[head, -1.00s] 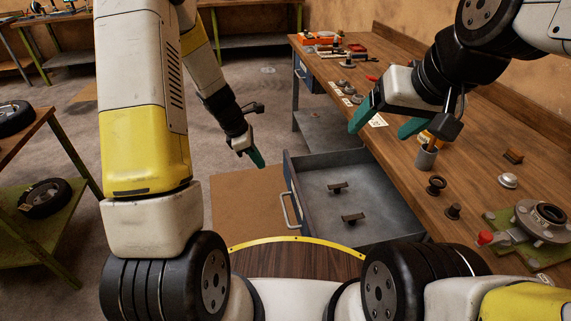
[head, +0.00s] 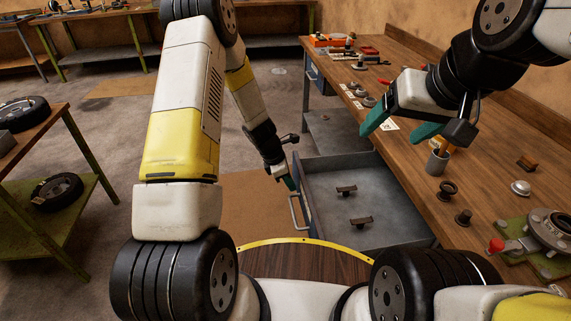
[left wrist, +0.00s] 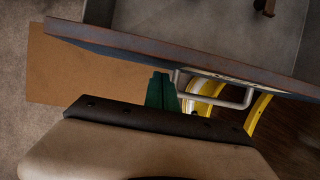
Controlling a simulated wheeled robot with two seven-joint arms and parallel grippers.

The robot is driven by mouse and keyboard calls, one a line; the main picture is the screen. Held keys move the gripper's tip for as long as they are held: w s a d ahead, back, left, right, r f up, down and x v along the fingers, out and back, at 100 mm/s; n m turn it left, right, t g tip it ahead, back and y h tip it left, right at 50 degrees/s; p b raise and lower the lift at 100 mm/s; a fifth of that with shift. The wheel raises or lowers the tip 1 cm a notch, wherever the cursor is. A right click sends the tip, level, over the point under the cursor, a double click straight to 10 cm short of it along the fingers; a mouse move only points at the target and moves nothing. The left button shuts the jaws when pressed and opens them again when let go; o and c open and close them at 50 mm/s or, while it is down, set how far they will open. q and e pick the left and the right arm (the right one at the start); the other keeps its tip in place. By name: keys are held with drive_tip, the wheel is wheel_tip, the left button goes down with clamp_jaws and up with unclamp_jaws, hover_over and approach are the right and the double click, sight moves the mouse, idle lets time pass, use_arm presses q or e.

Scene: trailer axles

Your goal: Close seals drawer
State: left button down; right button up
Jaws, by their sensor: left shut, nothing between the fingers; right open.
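The seals drawer (head: 375,185) is pulled out from under the workbench, a grey open box with two small dark parts (head: 346,191) (head: 361,221) on its floor. Its handle (head: 296,212) is a pale bar on the left-facing front, also seen in the left wrist view (left wrist: 238,99). My left gripper (head: 288,184) is shut and empty, its green fingertips close to the drawer front near the top of the handle. In the left wrist view the shut fingers (left wrist: 161,92) are beside the handle's left end; contact cannot be told. My right gripper (head: 401,124) is open above the bench top.
The wooden workbench (head: 420,90) carries a grey cup (head: 437,160), several small metal parts and a hub fixture (head: 545,232) at the right. A side table (head: 45,145) with tyres stands at the left. Floor left of the drawer is free.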

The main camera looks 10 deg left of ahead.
use_arm(q)
drive_tip(key=shift+w+d, duration=0.1)
drive_tip(key=shift+d, duration=0.15)
drive_tip(key=shift+d, duration=0.1)
